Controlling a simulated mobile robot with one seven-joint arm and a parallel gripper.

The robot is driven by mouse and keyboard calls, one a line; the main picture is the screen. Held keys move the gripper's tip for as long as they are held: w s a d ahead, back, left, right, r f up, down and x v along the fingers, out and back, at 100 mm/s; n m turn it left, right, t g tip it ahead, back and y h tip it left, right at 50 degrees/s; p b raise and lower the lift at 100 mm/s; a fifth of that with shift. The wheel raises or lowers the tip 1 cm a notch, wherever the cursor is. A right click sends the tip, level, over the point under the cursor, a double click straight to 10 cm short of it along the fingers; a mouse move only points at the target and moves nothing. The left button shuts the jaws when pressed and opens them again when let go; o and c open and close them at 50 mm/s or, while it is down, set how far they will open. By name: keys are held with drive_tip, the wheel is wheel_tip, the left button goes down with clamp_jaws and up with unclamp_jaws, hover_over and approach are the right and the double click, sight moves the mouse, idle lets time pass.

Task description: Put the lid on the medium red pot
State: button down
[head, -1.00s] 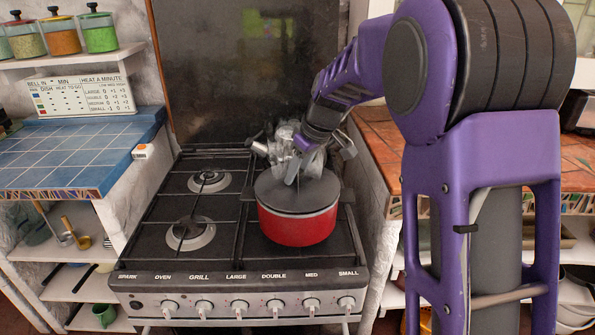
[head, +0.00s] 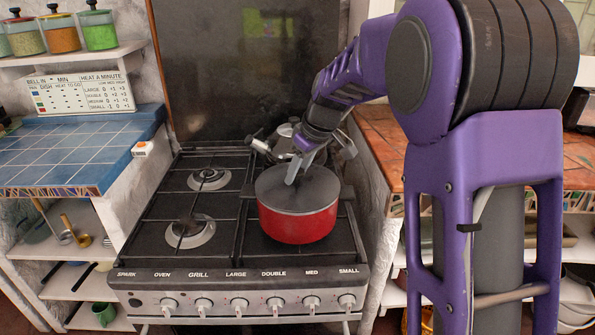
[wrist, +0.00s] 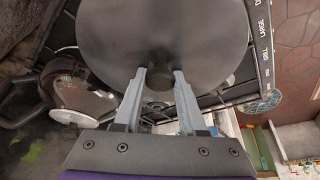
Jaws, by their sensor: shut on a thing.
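The red pot (head: 300,228) stands on the front right burner of the stove. The dark grey lid (head: 275,195) lies over its top and looks level, with its edge about lined up with the pot's rim. My gripper (head: 291,180) reaches down from behind onto the middle of the lid. In the wrist view, the fingers (wrist: 159,75) are closed on both sides of the lid's dark knob (wrist: 158,82). The lid (wrist: 165,35) hides the pot there, so I cannot tell whether its whole edge touches the rim.
A metal pot (head: 284,133) stands behind the red pot, close to my gripper; it also shows in the wrist view (wrist: 80,96). The left burners (head: 190,232) are empty. Counters flank the stove, blue-tiled (head: 75,150) on the left and terracotta (head: 380,125) on the right.

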unclamp_jaws()
idle(0.4)
drive_tip(key=shift+r+p, duration=2.45)
drive_tip(key=shift+r, duration=1.05)
